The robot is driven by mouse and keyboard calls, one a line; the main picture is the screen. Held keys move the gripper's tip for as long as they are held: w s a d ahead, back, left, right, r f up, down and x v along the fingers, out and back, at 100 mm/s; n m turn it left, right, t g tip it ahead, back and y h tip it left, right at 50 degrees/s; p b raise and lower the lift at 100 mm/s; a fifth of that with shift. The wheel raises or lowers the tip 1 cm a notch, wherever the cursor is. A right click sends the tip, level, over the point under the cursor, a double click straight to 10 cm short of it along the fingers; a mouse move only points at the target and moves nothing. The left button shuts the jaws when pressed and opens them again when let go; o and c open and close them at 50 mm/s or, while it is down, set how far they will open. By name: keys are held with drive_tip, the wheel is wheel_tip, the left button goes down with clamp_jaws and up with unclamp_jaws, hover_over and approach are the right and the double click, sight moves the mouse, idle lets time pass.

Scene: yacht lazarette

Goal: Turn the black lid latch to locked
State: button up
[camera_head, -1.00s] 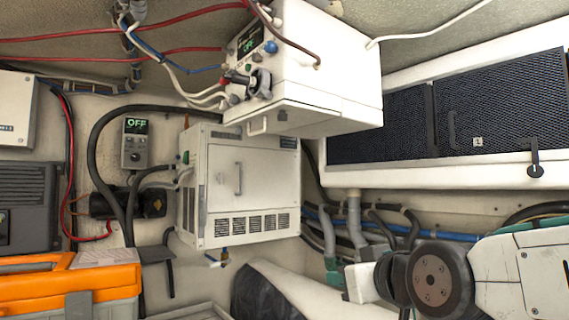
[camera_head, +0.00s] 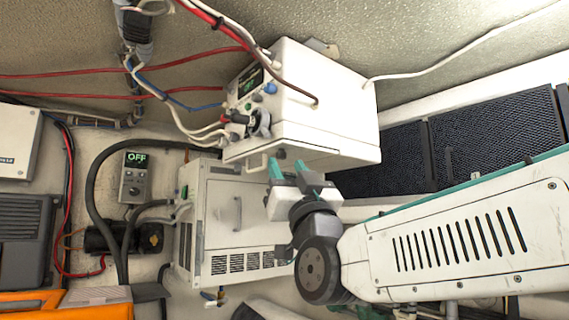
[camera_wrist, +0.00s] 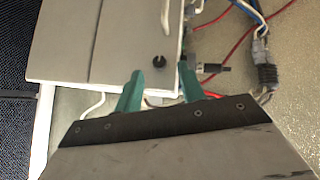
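A small round black latch (camera_wrist: 159,62) sits on the white face of the upper box, near its edge, in the wrist view. In the head view the latch (camera_head: 281,154) is a small dark spot low on the upper white box (camera_head: 320,95), just above my fingers. My gripper (camera_head: 288,163) is open below it, and its teal fingers also show in the wrist view (camera_wrist: 160,74). The latch appears between and just beyond the fingertips, one to each side. I cannot tell whether they touch it, nor which way the latch points.
A lower white cabinet (camera_head: 235,195) stands behind and below my gripper. Red plugs and cables (camera_head: 236,118) crowd the box's left side. A grey control unit (camera_head: 135,177) reads OFF. Dark mesh panels (camera_head: 390,160) are at right, partly behind my arm.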

drive_tip(key=shift+x, duration=1.3)
clamp_jaws()
drive_tip(key=shift+d+n+g+y, duration=0.1)
drive_tip(key=shift+n+g+y, duration=0.2)
drive_tip(key=shift+y, duration=0.4)
drive_tip(key=shift+w+d+n+g+y, duration=0.15)
drive_tip(key=shift+w+n+g+y, duration=0.2)
drive_tip(key=shift+n+g+y, duration=3.8)
drive_tip(key=shift+w+d+n+g+y, duration=0.25)
drive_tip(key=shift+n+g+y, duration=1.05)
drive_tip(key=shift+g, duration=5.7)
drive_tip(key=shift+w+d+n+g+y, duration=0.1)
drive_tip(key=shift+w+n+g+y, duration=0.4)
drive_tip(key=shift+n+g+y, duration=3.65)
drive_tip(key=m+g+h, duration=0.1)
drive_tip(key=g+h, duration=0.2)
drive_tip(key=h, duration=0.1)
drive_tip(key=shift+m+g, duration=0.3)
